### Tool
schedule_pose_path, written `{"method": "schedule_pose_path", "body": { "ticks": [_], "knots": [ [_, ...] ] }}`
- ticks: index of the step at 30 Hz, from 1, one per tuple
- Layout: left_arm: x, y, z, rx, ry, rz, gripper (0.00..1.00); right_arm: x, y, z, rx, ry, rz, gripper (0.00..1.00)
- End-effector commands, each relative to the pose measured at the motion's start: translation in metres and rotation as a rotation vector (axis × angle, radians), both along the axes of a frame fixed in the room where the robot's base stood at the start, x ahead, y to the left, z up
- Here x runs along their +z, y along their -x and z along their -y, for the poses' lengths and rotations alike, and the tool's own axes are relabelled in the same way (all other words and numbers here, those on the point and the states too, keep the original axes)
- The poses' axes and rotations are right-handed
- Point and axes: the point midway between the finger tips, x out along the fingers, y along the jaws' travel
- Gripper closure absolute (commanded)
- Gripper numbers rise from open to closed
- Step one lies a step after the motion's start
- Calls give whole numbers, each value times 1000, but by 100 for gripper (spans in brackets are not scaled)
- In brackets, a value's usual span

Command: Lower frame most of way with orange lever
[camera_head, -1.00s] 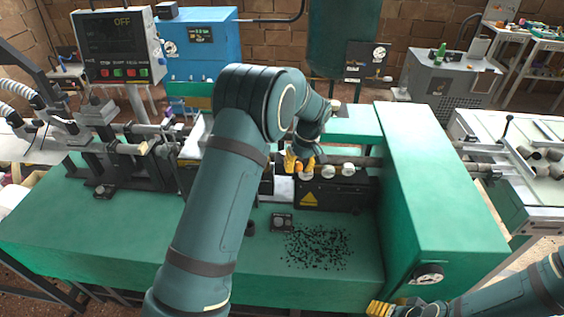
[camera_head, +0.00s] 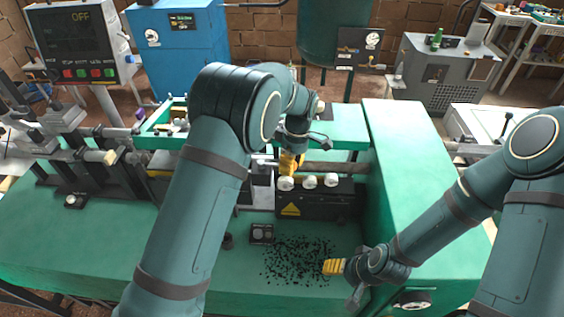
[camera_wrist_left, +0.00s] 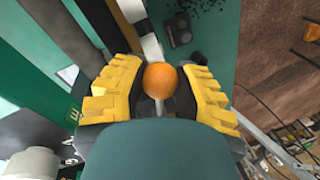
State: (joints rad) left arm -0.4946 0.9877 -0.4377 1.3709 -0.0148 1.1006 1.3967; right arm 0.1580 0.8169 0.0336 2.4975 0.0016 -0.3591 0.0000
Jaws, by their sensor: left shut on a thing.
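The orange lever's round knob (camera_wrist_left: 160,80) sits between the yellow fingers of my left gripper (camera_wrist_left: 160,95) in the left wrist view. The left gripper (camera_head: 290,163) is shut on it. In the head view the knob is mostly hidden by the fingers. The green frame (camera_head: 345,135) shows behind and right of my left wrist, and a green framed part (camera_head: 148,138) shows left of my left arm. My right gripper (camera_head: 334,267) is low over the machine's front, beside the black scraps. Its finger opening is too small to judge.
Black scraps (camera_head: 298,258) lie on the green machine top. A tall green housing (camera_head: 405,165) stands to the right. A control panel (camera_head: 75,42) reads OFF at left.

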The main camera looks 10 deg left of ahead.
Motion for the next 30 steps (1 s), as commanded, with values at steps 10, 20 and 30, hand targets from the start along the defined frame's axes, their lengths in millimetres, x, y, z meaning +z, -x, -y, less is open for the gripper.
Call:
{"method": "schedule_pose_path", "body": {
  "ticks": [10,20,30],
  "knots": [
    [0,0,3,62,-1,-1,100,1,0,0,0,0,0,35],
    [0,0,3,64,-1,-2,100,1,0,0,0,0,0,35],
    [0,0,3,63,-1,-2,35,1,0,0,0,0,0,35]
  ]
}}
